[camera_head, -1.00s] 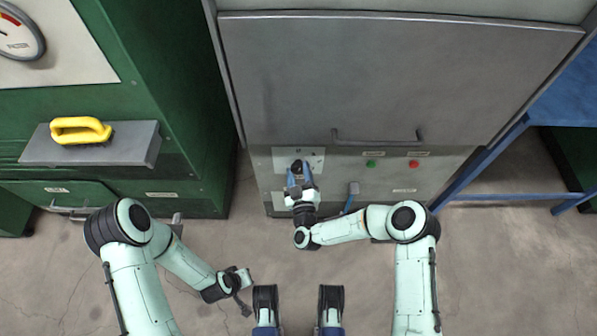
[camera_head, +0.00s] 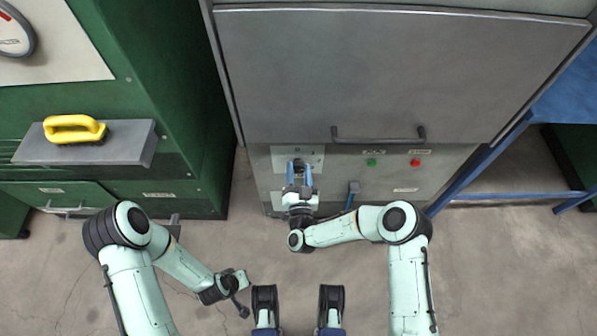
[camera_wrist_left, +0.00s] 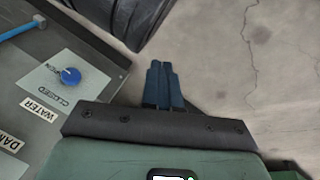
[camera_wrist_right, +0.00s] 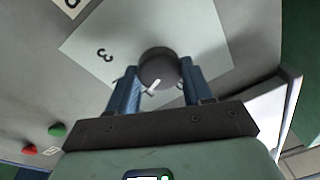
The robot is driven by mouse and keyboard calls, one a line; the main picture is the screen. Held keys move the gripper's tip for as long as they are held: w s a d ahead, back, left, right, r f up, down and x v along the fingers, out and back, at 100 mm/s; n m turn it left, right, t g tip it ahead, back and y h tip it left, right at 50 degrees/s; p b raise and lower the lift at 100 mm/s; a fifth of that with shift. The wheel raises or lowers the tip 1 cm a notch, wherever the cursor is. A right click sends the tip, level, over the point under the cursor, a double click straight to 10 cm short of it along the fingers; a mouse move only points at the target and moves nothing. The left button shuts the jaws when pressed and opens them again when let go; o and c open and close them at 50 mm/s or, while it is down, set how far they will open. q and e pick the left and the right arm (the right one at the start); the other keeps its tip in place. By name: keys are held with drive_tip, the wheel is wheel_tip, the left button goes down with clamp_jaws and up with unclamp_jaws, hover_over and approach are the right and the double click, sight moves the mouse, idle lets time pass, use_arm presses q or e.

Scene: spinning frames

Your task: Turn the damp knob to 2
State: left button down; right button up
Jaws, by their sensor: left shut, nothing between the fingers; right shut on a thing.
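The damp knob (camera_wrist_right: 158,66) is a dark round knob with a white pointer mark, on a pale dial plate (camera_head: 314,158) on the grey machine's lower front. My right gripper (camera_wrist_right: 160,69) is shut on it, a blue finger on each side. In the right wrist view the pointer faces down, toward the gripper. A 3 shows on the plate at the knob's left; a mark below it is partly hidden by a finger, and I cannot read the pointed number. My left gripper (camera_wrist_left: 160,64) is shut and empty, low over the floor, away from the panel.
A blue water knob (camera_wrist_left: 70,76) sits on its own plate. A green button (camera_head: 371,162) and a red button (camera_head: 415,163) are right of the dial, under a door handle (camera_head: 378,140). A yellow-handled brush (camera_head: 75,128) lies on a grey shelf at left. Floor is open below.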

use_arm(q)
drive_tip(key=shift+s+a+f, duration=0.1)
drive_tip(key=shift+s+f, duration=0.4)
use_arm(e)
drive_tip(key=shift+f+m+h, duration=0.1)
drive_tip(key=shift+m+h, duration=0.4)
drive_tip(key=shift+m, duration=1.7)
drive_tip(key=o, duration=1)
drive_tip(key=shift+o, duration=0.2)
drive_tip(key=shift+s, duration=0.1)
use_arm(q)
drive_tip(key=s+d+r+g+p, duration=0.1)
drive_tip(key=s+d+r+p, duration=0.2)
drive_tip(key=r, duration=0.3)
drive_tip(key=shift+s+d+h+p, duration=0.2)
drive_tip(key=shift+h+p, duration=0.2)
drive_tip(key=shift+p, duration=0.25)
use_arm(e)
drive_tip(key=s+f, duration=0.1)
drive_tip(key=s, duration=1.2)
drive_tip(key=shift+f, duration=0.35)
